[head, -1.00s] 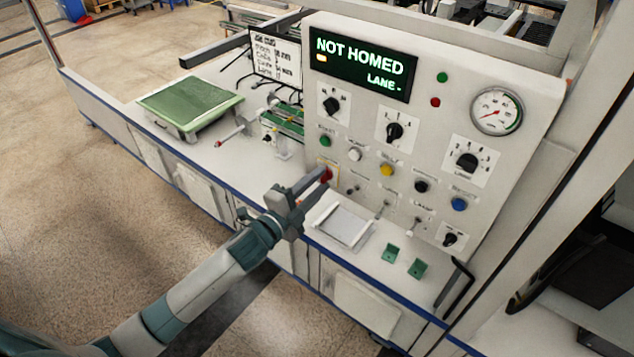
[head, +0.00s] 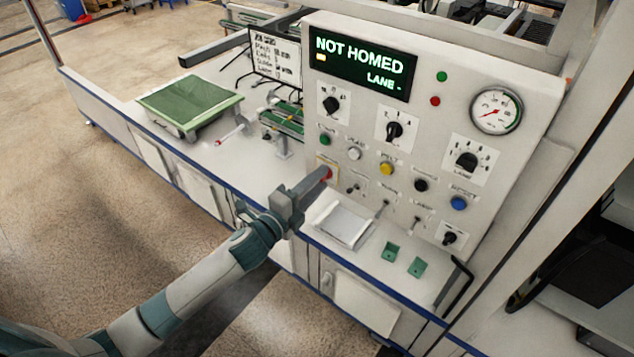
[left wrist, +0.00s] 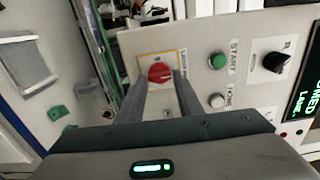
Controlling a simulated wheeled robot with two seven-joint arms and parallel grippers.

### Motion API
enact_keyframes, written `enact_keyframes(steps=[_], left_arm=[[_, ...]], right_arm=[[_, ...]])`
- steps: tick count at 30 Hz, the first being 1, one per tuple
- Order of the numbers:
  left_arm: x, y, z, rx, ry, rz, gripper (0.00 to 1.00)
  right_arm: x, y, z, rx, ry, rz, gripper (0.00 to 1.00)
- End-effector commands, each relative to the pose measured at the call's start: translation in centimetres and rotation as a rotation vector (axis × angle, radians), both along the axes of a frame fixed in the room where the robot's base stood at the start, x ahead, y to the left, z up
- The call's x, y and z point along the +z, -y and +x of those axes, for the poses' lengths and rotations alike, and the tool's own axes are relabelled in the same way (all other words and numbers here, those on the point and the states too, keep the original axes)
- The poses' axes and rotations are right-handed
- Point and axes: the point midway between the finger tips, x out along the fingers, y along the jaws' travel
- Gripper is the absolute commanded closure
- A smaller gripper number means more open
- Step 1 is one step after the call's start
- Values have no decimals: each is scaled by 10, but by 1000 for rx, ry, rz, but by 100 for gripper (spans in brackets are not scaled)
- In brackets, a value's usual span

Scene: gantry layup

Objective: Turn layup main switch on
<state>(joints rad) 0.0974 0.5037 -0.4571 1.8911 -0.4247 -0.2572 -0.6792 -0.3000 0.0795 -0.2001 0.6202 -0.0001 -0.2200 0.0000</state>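The main switch is a red rotary knob (left wrist: 160,72) on a yellow-edged plate, low at the left of the control panel. It also shows in the head view as a small red spot (head: 327,174). My left gripper (head: 320,181) reaches to it from the front left. In the left wrist view the two fingertips (left wrist: 161,80) are apart, one on each side of the knob. Whether they touch it cannot be told. The fingers partly hide the knob in the head view. My right gripper is not in view.
The panel's lit display (head: 360,62) reads NOT HOMED and LANE -. A green START button (head: 326,139) and a black selector (head: 331,104) are above the switch. A small toggle (head: 352,188) is just right of it. A pale tray (head: 342,224) lies on the bench below.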

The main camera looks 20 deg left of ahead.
Motion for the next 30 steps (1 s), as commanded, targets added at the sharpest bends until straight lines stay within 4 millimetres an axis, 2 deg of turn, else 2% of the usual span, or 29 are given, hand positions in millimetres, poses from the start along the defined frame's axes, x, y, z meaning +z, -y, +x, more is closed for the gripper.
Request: enact_keyframes(steps=[11, 17, 23, 30], left_arm=[[0, 0, 0, 0, -1, -2, 52], [-2, -3, -9, 0, -1, -2, 52], [-4, -11, -32, -1, -1, -1, 52], [-5, -26, -73, -1, -4, -1, 52]], right_arm=[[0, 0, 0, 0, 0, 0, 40], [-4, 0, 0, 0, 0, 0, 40], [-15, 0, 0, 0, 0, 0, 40], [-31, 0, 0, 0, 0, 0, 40]])
